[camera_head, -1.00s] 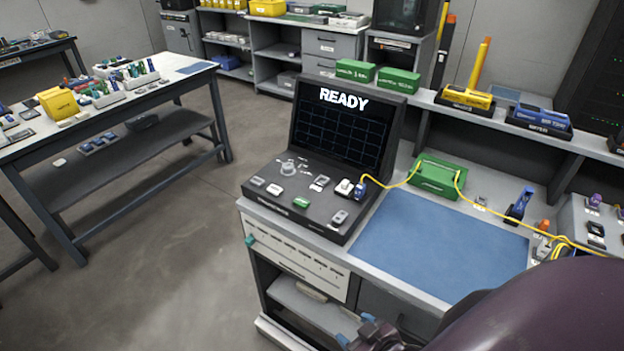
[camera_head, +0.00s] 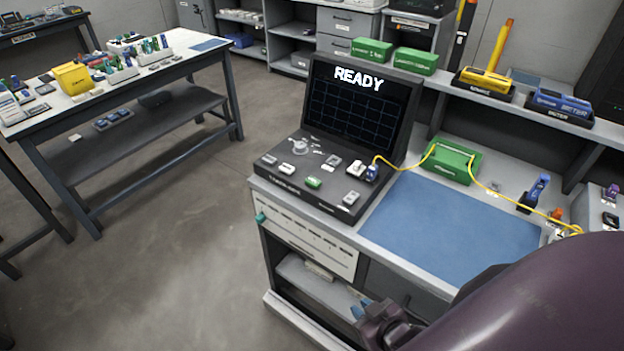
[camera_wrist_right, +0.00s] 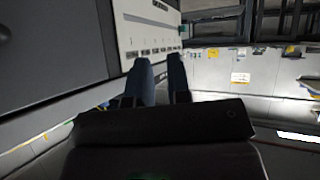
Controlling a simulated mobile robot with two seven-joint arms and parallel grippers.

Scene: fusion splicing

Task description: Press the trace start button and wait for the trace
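The trace unit is a dark console (camera_head: 290,187) with an upright screen (camera_head: 352,108) reading READY over an empty grid. Its sloped panel carries a green button (camera_head: 313,182), several grey and white keys and a round knob (camera_head: 299,147). A blue connector (camera_head: 372,172) with a yellow fibre is plugged in at the panel's right. My right gripper (camera_head: 362,307) is low in front of the bench, below and apart from the panel. In the right wrist view its two blue fingers (camera_wrist_right: 160,70) stand apart with nothing between them. My left gripper is not in view.
A blue mat (camera_head: 450,225) lies clear on the bench right of the console. The yellow fibre runs through a green box (camera_head: 452,160) to the right. A white label panel (camera_head: 305,243) fronts the bench near my gripper. A second table (camera_head: 110,85) stands at left.

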